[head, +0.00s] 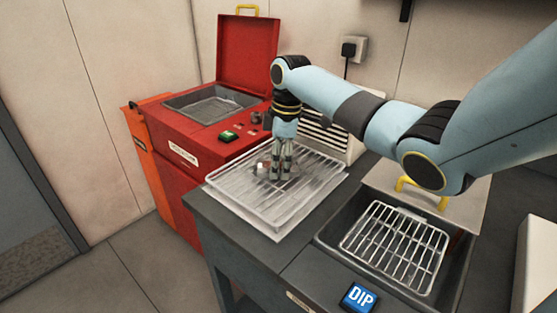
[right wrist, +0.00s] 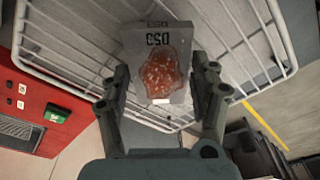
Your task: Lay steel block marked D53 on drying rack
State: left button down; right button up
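The grey steel block (right wrist: 158,62), with a rusty red-orange patch and a black marking that looks like D53, shows between the fingers in the right wrist view. In the head view the block (head: 262,168) is a small pale and reddish shape at the fingertips, partly hidden. It appears to lie on the wire drying rack (head: 235,200); contact is hard to tell. My right gripper (head: 281,178) points down over the rack. In the right wrist view its fingers (right wrist: 164,78) stand apart on either side of the block, with narrow gaps. My left gripper is out of view.
A red washer (head: 185,150) with its lid up and an inner basket stands behind left. Right of the rack, a dark dip tank (head: 325,240) holds a wire basket (head: 395,245). The rack's front is bare.

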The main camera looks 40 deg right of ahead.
jog(key=shift+o, duration=1.2)
notch_tip(320, 180, up, 12)
jog(key=d, duration=0.1)
jog(key=shift+s+r+b, duration=0.15)
jog(key=shift+s+b, duration=0.15)
jog(key=shift+s, duration=0.15)
